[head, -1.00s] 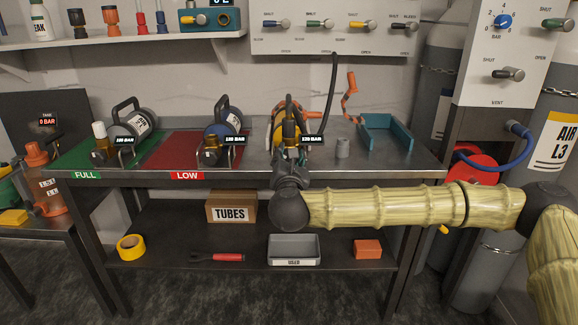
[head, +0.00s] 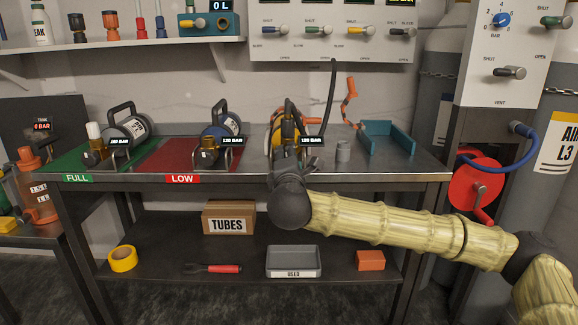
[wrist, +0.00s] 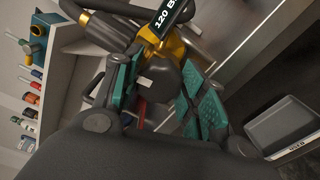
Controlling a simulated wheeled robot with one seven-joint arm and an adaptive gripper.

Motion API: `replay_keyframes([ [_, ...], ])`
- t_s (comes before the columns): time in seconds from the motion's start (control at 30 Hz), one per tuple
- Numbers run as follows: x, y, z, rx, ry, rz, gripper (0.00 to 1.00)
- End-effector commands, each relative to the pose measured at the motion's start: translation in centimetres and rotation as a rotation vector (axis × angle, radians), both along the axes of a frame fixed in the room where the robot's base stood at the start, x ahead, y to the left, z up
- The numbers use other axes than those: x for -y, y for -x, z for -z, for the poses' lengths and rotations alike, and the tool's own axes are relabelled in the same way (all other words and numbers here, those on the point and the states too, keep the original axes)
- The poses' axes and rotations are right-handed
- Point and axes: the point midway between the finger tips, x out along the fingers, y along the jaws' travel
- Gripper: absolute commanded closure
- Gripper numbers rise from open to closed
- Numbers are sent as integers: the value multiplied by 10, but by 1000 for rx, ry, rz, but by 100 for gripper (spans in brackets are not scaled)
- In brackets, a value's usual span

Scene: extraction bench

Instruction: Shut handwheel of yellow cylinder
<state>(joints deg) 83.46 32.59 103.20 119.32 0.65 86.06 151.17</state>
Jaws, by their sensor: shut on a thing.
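The yellow cylinder (head: 275,142) lies on the bench top, partly hidden behind my gripper and its own black handle, with a 120 BAR readout (head: 316,141) beside it. In the wrist view its brass valve (wrist: 168,46) shows, with the dark rounded handwheel (wrist: 168,82) below it. My gripper (wrist: 163,84) has its teal-padded fingers on both sides of the handwheel and is shut on it. In the head view my wrist hides the handwheel, and the fingers are hard to make out.
A blue cylinder (head: 222,118) lies on the red LOW mat (head: 165,152) and a grey one (head: 127,128) on the green FULL mat (head: 75,163). The USED tray (head: 293,260) is on the lower shelf.

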Motion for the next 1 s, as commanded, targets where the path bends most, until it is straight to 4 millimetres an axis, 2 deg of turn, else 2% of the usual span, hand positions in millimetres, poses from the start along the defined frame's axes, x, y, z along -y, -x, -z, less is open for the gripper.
replay_keyframes([
  [0.03, -1, 0, 4, -4, -24, -2, 83],
  [0.3, -1, 1, 3, -4, -110, -2, 83],
  [0.8, -1, 1, 2, -3, -127, -2, 83],
  [0.83, -1, 1, 2, -3, -127, -2, 57],
  [0.93, -1, 1, 2, -3, -127, -1, 39],
  [1.0, -1, 0, 2, -2, -127, -2, 37],
])
